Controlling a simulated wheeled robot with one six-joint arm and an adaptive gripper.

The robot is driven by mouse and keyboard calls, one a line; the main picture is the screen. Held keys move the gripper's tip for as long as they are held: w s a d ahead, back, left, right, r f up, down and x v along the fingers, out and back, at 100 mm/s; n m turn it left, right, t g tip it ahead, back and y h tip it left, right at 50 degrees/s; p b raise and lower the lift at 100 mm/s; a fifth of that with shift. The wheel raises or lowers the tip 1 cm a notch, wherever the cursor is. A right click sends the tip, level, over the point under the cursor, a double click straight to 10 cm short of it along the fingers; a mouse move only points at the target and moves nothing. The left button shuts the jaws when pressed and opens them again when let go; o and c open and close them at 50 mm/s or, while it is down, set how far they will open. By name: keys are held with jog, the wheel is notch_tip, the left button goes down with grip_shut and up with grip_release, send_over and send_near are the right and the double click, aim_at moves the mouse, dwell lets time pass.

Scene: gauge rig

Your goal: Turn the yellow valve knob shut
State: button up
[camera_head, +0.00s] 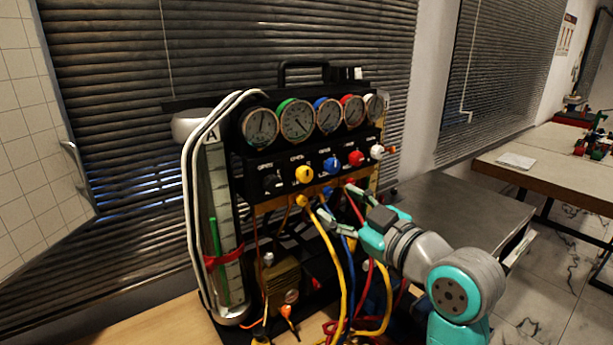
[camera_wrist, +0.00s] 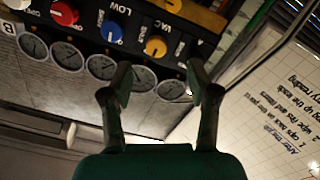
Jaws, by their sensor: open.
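The yellow valve knob (camera_head: 304,174) is on the front of the black gauge panel, between a dark knob and the blue knob. In the wrist view the yellow knob (camera_wrist: 155,46) shows beyond the fingertips, roughly centred between them. My gripper (camera_head: 338,203) is open and empty, in front of the panel, below and to the right of the yellow knob in the head view. In the wrist view both fingers of my gripper (camera_wrist: 160,78) stand wide apart. No finger visibly touches the knob; the exact gap in depth is unclear.
The blue knob (camera_head: 331,165), red knob (camera_head: 356,158) and white knob (camera_head: 377,152) sit in the same row. Round gauges (camera_head: 297,119) line the panel above. Coloured hoses, including a yellow hose (camera_head: 338,262), hang below, close to my gripper. A grey table (camera_head: 455,210) stands right.

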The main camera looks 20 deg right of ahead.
aim_at(307, 176)
jog(key=shift+n, duration=0.3)
jog(key=x, duration=0.3)
jog(key=r+x, duration=0.1)
jog(key=x, duration=0.3)
jog(key=r+x, duration=0.1)
jog(key=x, duration=0.2)
jog(key=shift+w+a, duration=0.2)
jog(key=shift+w, duration=0.15)
jog(key=shift+f, duration=0.1)
grip_shut()
